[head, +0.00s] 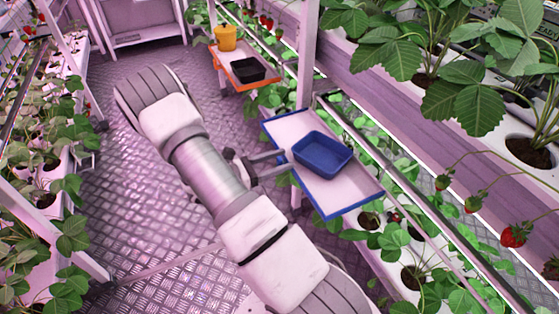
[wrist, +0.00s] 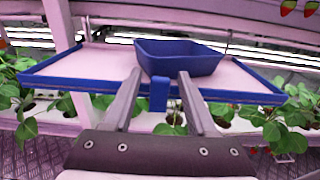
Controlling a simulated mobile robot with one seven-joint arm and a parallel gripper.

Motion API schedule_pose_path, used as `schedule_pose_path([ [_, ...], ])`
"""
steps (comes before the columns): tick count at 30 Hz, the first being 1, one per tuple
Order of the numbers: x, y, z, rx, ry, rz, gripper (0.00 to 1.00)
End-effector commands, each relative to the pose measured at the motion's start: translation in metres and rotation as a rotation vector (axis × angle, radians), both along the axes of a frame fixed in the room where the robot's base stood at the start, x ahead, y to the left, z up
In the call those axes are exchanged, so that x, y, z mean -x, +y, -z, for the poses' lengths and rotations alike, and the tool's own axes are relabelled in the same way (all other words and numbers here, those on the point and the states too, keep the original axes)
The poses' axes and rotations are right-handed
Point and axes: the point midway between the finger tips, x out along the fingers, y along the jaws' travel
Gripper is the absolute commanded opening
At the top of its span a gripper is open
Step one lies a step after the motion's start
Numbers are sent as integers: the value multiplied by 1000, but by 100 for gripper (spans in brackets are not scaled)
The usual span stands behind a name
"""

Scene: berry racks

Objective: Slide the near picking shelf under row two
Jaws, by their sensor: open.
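The near picking shelf (head: 350,187) is a pale tray with a blue rim, mounted along the right-hand rack and jutting toward the aisle. In the wrist view the shelf (wrist: 105,60) spans most of the width, with a blue tab (wrist: 159,93) on its front edge. A blue bin (head: 323,155) sits on the shelf. My gripper (head: 265,163) is at the shelf's aisle-side edge. In the wrist view my gripper (wrist: 159,74) is open, its fingers either side of the tab with gaps visible. Whether the fingers touch the shelf, I cannot tell.
A farther orange-rimmed shelf (head: 233,66) holds a black bin (head: 249,70) and a yellow-orange pot (head: 225,38). A white post (head: 307,70) stands behind the near shelf. Strawberry plants line both sides. The metal aisle floor (head: 140,215) is clear on the left.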

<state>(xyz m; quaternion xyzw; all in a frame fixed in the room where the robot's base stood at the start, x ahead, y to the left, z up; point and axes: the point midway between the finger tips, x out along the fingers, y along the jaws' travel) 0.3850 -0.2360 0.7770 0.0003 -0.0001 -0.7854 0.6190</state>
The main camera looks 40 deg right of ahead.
Motion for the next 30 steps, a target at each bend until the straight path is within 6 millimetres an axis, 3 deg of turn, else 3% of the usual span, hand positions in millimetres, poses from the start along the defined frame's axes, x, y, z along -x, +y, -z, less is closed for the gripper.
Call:
schedule_pose_path([
  [4,0,0,0,0,0,0,56],
  [13,0,0,0,0,0,0,2],
  [30,0,1,0,0,0,0,0],
])
